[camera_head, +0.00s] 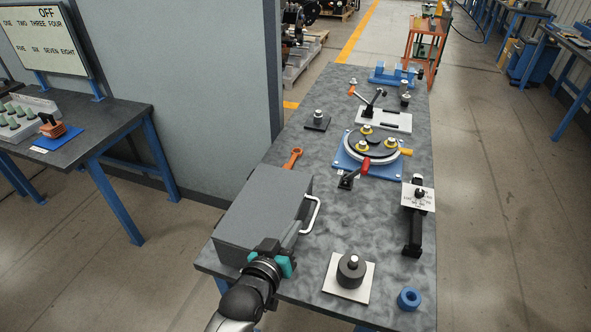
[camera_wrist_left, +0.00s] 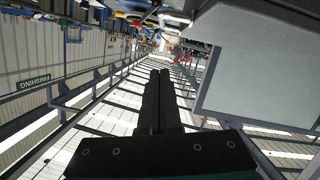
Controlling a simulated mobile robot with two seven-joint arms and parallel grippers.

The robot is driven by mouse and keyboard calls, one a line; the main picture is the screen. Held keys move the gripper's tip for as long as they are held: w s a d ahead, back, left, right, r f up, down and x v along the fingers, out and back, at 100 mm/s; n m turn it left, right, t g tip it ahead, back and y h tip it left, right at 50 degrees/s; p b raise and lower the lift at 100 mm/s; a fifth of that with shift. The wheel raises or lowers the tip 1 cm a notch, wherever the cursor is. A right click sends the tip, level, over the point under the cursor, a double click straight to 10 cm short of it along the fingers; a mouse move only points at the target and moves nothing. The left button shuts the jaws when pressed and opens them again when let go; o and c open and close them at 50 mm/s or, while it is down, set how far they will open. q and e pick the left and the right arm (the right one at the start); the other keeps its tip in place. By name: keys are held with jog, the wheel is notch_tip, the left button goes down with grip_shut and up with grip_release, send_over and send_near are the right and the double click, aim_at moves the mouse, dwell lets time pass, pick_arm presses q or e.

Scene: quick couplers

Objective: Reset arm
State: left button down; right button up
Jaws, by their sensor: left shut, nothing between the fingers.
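My left gripper (camera_head: 270,246) comes in from the bottom of the head view, at the front left corner of the workbench (camera_head: 325,280). It is beside the front end of a grey box with a white handle, and I cannot tell whether they touch. In the left wrist view the two dark fingers (camera_wrist_left: 159,88) are together with nothing between them. That wrist camera looks upside down across the hall toward the ceiling and walls. My right gripper is in neither view.
The grey box (camera_head: 262,205) stands at the bench's left edge. A black cylinder on a white plate (camera_head: 345,290), a blue ring (camera_head: 409,299), a black stand (camera_head: 414,235) and a round fixture on a blue base (camera_head: 345,163) occupy the bench. A grey partition (camera_head: 190,90) stands left.

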pick_arm(q)
jog(key=s+a+f+g+y, duration=0.1)
jog(key=s+a+g+y, duration=0.1)
jog(key=s+a+g, duration=0.45)
jog(key=s+a+m+g+y, duration=0.1)
jog(key=s+a+y, duration=0.15)
jog(key=s, duration=0.75)
jog(key=s+a+f+g+y, duration=0.1)
jog(key=s+a+g, duration=0.2)
jog(key=s+a, duration=0.45)
notch_tip(320, 180, down, 29)
jog(key=s+d+g+b, duration=0.1)
jog(key=s+d+b, duration=0.15)
jog(key=b, duration=0.55)
jog(key=s+a+f+g+b, duration=0.1)
jog(key=s+f+b, duration=0.3)
jog(key=s+f, duration=0.4)
jog(key=s+a+f+b, duration=0.2)
jog(key=s+f+b, duration=0.3)
jog(key=f, duration=1)
jog(key=s, duration=0.3)
jog(key=shift+a+f+m+g, duration=0.2)
jog(key=shift+f+m+g, duration=0.1)
jog(key=shift+g, duration=0.05)
